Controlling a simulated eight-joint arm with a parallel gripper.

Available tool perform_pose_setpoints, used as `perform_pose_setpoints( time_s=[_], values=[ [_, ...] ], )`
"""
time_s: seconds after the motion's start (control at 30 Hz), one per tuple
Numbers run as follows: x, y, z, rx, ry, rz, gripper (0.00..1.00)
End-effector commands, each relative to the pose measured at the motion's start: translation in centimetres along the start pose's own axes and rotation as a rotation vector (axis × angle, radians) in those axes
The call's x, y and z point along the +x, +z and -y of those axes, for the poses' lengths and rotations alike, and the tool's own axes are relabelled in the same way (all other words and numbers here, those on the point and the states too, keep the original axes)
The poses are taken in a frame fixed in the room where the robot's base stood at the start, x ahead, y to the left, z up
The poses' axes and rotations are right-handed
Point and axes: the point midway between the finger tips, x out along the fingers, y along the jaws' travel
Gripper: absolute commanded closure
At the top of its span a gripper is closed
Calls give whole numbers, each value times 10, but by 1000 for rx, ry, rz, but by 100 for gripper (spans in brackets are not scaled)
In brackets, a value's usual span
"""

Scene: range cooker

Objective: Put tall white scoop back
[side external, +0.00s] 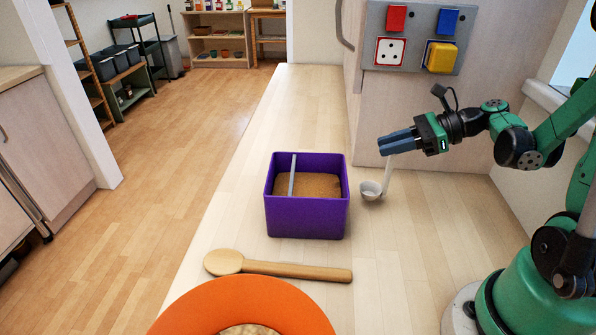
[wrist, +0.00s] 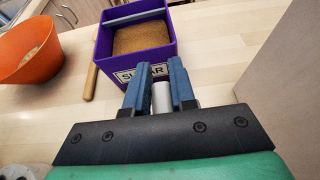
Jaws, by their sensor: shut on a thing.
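The tall white scoop (side external: 371,190) hangs from my gripper (side external: 388,143) in the side view. Its handle runs up between the fingers and its small cup is low, at or just above the counter; I cannot tell if it touches. My gripper (wrist: 158,82) is shut on the handle, whose pale end (wrist: 160,97) shows between the blue fingers in the wrist view. The cup is hidden there. The scoop is just right of the purple box (side external: 307,217) in the side view, apart from it. The box (wrist: 172,57) holds brown sugar and has a SUGAR label.
A grey bar (side external: 292,175) crosses the box top. A wooden spoon (side external: 290,268) and an orange bowl (side external: 215,300) are on the near counter. A grey panel with red, blue and yellow blocks (side external: 440,57) is on the wall behind. The counter beyond the box (side external: 312,110) is clear.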

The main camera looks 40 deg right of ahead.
Motion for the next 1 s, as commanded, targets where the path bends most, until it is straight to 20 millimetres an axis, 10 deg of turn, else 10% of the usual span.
perform_pose_setpoints(
  time_s=[0.53, 0.57, 0.67, 1.0],
  values=[
    [6, -14, 0, 0, 0, 0, 100],
    [6, -14, 0, 0, 0, 0, 77],
    [6, -14, 0, 0, 0, 0, 48],
    [6, -13, -1, 0, 0, 0, 48]
  ],
)
